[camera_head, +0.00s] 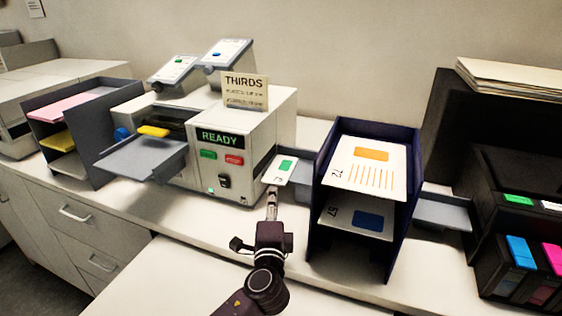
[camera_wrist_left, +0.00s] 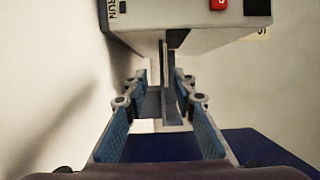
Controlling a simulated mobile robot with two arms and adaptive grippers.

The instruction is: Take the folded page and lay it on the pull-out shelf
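The folded page (camera_head: 281,169), white with a green patch, lies at the outlet on the right side of the folding machine (camera_head: 240,160), beside a grey outlet tray (camera_head: 302,173). My left gripper (camera_head: 271,200) reaches up to its near edge. In the left wrist view the fingers of my left gripper (camera_wrist_left: 167,85) stand apart, with a thin upright edge between them and gaps at the sides. I cannot tell whether that edge is the page or the tray. A grey shelf (camera_head: 442,212) sticks out right of the blue rack; it may be the pull-out shelf. My right gripper is out of view.
The dark blue rack (camera_head: 315,210) with numbered sheets stands close right of my left gripper. A black unit with coloured cartridges (camera_head: 520,252) is at far right. Another grey tray (camera_head: 145,160) juts from the machine's left.

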